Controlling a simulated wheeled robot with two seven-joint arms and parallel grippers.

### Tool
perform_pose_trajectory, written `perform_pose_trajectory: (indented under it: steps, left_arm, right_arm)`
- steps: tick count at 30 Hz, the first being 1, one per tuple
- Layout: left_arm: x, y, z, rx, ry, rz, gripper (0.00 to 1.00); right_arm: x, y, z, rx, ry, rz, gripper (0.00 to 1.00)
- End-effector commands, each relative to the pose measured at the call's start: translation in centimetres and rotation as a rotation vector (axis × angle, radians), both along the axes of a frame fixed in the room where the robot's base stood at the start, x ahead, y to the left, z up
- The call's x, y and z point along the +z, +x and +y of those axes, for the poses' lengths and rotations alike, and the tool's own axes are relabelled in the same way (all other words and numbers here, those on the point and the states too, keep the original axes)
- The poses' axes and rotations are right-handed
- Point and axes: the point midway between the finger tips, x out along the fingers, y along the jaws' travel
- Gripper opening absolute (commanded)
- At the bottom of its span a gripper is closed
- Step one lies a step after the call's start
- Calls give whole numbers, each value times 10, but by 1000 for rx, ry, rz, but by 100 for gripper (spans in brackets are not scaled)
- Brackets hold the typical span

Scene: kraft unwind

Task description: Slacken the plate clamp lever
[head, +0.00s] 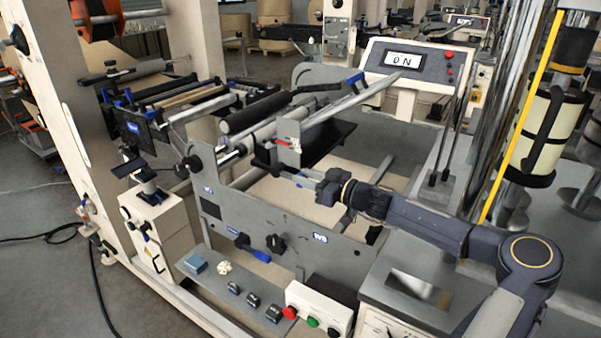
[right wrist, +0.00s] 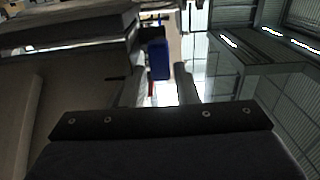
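A small red lever (head: 281,143) sits on an upright grey plate (head: 290,155) above the machine's side frame. I take it for the plate clamp lever, but cannot be sure. My right gripper (head: 285,172) reaches in from the right, its fingers just below the red lever. In the right wrist view the two fingers (right wrist: 160,88) stand apart with a gap between them. A blue block (right wrist: 158,60) shows beyond the gap, with a bit of red beside the left finger. Contact with the lever cannot be made out. My left gripper is not in view.
A blue-handled lever (head: 250,247) and a black knob (head: 276,244) are on the front of the side frame. Dark rollers (head: 255,110) lie behind the plate. A control box with buttons (head: 318,310) stands in front. A display panel (head: 408,62) reads ON.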

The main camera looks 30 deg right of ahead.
Motion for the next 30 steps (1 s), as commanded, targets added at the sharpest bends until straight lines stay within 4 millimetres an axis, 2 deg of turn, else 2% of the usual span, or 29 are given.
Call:
perform_pose_trajectory:
  steps: [6, 14, 20, 30]
  left_arm:
    - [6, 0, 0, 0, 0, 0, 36]
    - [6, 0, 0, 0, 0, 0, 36]
    - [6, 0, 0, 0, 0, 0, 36]
    - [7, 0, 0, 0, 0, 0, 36]
  right_arm:
    - [0, 15, 9, 1, 0, 1, 27]
    - [-1, 16, 10, 0, -1, 2, 27]
    - [-1, 16, 10, 1, -1, 2, 1]
    - [1, 16, 10, 1, -7, 8, 0]
